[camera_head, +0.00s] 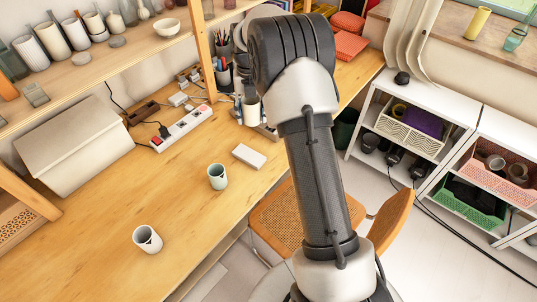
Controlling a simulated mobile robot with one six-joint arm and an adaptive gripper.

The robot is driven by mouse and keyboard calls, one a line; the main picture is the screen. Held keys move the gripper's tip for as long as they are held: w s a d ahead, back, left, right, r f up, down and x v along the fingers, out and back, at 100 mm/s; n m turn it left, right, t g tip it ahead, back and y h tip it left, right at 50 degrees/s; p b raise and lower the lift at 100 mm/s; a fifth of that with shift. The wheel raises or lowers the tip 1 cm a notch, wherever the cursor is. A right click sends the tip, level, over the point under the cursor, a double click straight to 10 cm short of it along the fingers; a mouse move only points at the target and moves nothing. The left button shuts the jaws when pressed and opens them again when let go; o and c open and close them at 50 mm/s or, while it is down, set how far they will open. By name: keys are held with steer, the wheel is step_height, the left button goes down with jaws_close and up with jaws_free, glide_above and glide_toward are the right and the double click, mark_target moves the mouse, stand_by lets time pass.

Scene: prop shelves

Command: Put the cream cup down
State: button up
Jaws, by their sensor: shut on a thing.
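The cream cup (251,112) is upright between the fingers of my gripper (252,113), beyond the bend of my arm. My gripper is shut on it, above the far part of the wooden desk (110,215). Its lower part is partly hidden, and I cannot tell whether its base touches anything. A white cup (147,240) with a dark inside stands on the near part of the desk. A pale green cup (217,177) stands farther back, near the desk's right edge.
A white box (249,156) lies near the gripper. A power strip (182,129), cables and pen holders (222,72) crowd the back. A shelf of vases (110,55) overhangs the left. A chair (290,222) stands below right. Desk between the two standing cups is clear.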

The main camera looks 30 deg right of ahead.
mark_target(255, 159)
step_height(255, 159, down, 20)
steer(key=b, duration=0.5)
steer(key=shift+w+r, duration=0.1)
steer(key=shift+f, duration=0.2)
steer(key=o, duration=1.3)
steer(key=shift+c, duration=0.2)
steer(key=shift+r, duration=0.1)
